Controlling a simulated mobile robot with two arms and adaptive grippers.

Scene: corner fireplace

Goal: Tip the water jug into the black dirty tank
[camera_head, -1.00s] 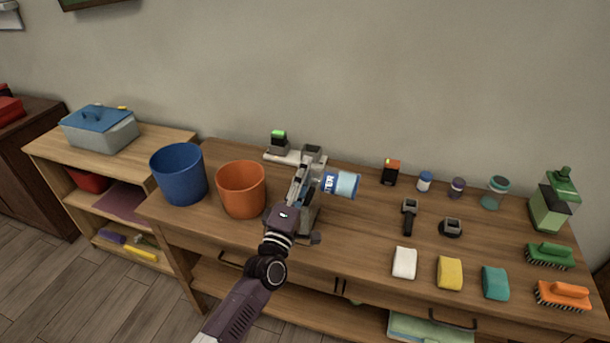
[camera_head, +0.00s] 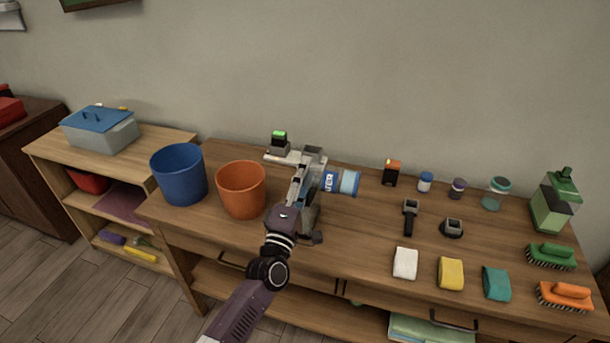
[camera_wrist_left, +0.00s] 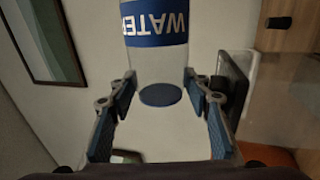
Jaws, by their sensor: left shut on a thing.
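The water jug (camera_head: 348,182) has a blue label with white letters and shows to the right of my left gripper (camera_head: 308,181) in the head view. It lies tilted close to sideways, above the workbench. In the left wrist view the jug (camera_wrist_left: 157,62) is between the fingers of my left gripper (camera_wrist_left: 160,97), which is shut on it. Its round blue end faces the wrist. A grey device (camera_head: 313,154) stands behind my gripper and is mostly hidden. I cannot tell whether it includes the black dirty tank. My right gripper is out of view.
A blue bucket (camera_head: 179,176) and an orange bucket (camera_head: 241,191) stand left of my arm. To the right are several cloths, brushes (camera_head: 550,257), small jars and a green bottle (camera_head: 555,203). The bench (camera_head: 355,225) is clear just right of my gripper.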

